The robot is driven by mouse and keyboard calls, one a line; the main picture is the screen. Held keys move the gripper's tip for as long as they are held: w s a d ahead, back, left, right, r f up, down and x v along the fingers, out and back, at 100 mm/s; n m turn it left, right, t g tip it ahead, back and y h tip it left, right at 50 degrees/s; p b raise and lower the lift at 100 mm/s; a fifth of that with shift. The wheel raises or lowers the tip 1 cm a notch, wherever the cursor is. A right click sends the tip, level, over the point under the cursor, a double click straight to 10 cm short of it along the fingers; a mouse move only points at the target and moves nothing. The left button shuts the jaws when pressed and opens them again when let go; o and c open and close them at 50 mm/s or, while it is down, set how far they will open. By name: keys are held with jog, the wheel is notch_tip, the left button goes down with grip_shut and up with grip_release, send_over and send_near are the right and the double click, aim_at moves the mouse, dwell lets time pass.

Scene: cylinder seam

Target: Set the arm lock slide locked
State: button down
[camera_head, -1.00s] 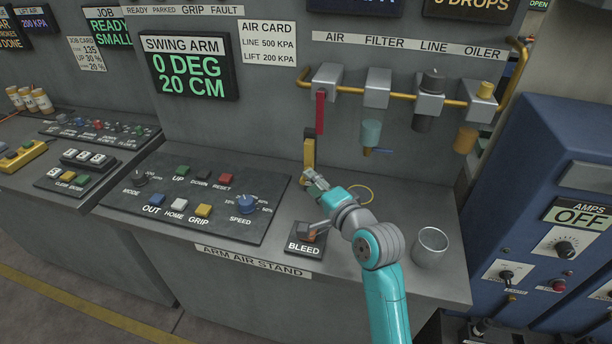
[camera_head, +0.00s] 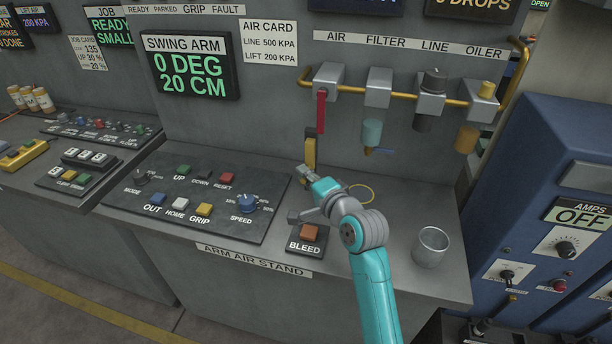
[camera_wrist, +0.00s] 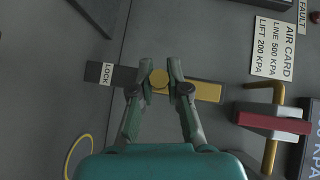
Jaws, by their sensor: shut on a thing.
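The arm lock slide is a narrow yellow and dark strip on the grey stand's upright face, seen in the head view as a yellow bar (camera_head: 310,153). In the wrist view its yellow part (camera_wrist: 207,91) runs right from a round yellow knob (camera_wrist: 160,79). A dark part with a white LOCK label (camera_wrist: 106,74) lies left of the knob. My gripper (camera_wrist: 160,75) has one finger on each side of the knob and is shut on it. In the head view my gripper (camera_head: 303,171) is at the slide's lower end and hides it there.
A red handle (camera_head: 321,111) hangs just above and right of the slide; it also shows in the wrist view (camera_wrist: 275,122). A yellow ring (camera_head: 361,194), a BLEED button (camera_head: 309,233) and a grey cup (camera_head: 432,247) are on the stand's top. A button panel (camera_head: 195,195) lies left.

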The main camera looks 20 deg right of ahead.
aim_at(306, 160)
notch_tip(306, 160, up, 5)
dwell(0.3)
jog(key=c, duration=1.2)
grip_release()
jog(key=shift+r, duration=0.1)
jog(key=shift+o, duration=0.3)
jog(key=v, duration=1.2)
